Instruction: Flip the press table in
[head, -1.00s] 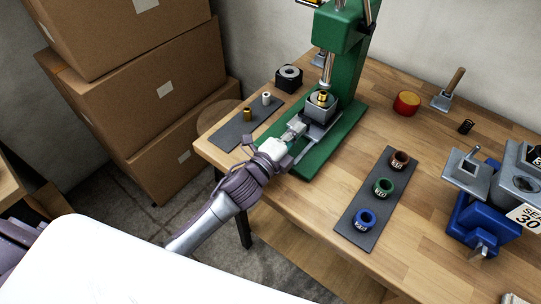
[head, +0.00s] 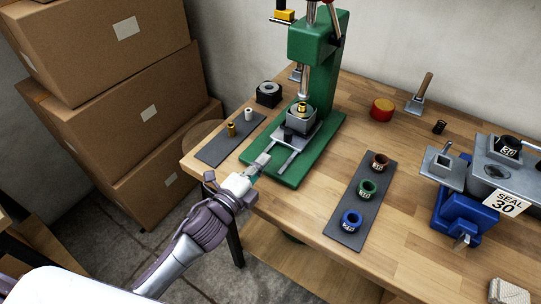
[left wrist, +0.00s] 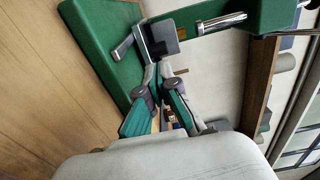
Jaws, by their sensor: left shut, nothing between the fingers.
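The green press (head: 318,38) stands on the table, and its green base (head: 318,140) reaches toward the front edge. The press table, a grey plate (head: 284,138) with a dark-fronted block (head: 300,120) and a brass piece (head: 302,106) on it, sits below the ram (head: 303,82). Grey bars extend forward from it over the base. My left gripper (head: 264,159) is shut and empty, just in front of the plate, apparently apart from it. In the left wrist view, its fingers (left wrist: 157,72) meet near the grey press part (left wrist: 160,38). My right gripper is out of view.
A dark mat with small pins (head: 228,142) lies left of the press. A mat with brown, green and blue rings (head: 345,228) lies right. A blue vise (head: 465,212) stands farther right. Cardboard boxes (head: 125,95) are stacked at left.

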